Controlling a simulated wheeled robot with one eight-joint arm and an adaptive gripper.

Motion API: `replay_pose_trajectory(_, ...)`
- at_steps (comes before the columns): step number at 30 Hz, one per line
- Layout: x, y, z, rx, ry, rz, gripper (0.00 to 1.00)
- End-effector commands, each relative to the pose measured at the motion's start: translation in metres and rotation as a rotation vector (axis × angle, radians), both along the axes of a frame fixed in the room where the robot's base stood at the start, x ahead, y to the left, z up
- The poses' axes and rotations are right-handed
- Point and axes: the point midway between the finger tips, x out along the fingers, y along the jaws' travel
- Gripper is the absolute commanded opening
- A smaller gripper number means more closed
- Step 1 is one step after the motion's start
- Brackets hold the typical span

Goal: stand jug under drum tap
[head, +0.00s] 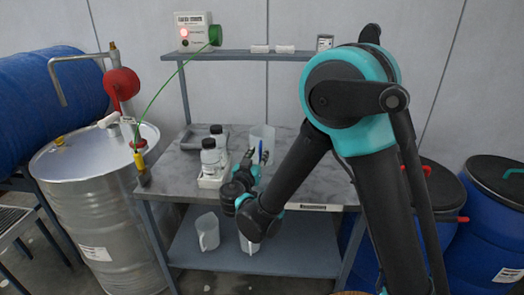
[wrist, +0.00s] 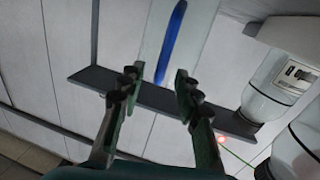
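A clear jug (head: 268,135) with a blue strip stands on the bench top, partly hidden by my gripper. In the wrist view the jug (wrist: 150,45) shows just beyond the fingertips, with its blue strip between them. My gripper (head: 251,157) is open, with its fingers apart and nothing held; it also shows in the wrist view (wrist: 158,80). I cannot tell whether a finger touches the jug. A blue drum (head: 45,85) lies on its side on a rack at the left.
White bottles (head: 209,157) stand left of my gripper. A steel drum (head: 85,195) with a pump stands left of the bench (head: 300,165). A green cable crosses to its yellow clamp. Two jugs (head: 207,232) sit on the lower shelf. Blue drums (head: 495,215) stand right.

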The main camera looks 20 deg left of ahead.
Motion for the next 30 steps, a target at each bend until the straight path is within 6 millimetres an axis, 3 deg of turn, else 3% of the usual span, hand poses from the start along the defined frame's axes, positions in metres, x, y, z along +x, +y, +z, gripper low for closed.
replay_pose_trajectory(6, 0.029, 0.001, 0.000, 0.000, 0.000, -0.001, 0.34)
replay_pose_trajectory(13, 0.030, 0.001, 0.000, 0.000, 0.000, 0.000, 0.34)
replay_pose_trajectory(21, 0.030, 0.001, 0.000, 0.000, 0.000, 0.000, 0.00)
replay_pose_trajectory(30, 0.030, 0.001, 0.000, 0.000, 0.000, 0.000, 0.00)
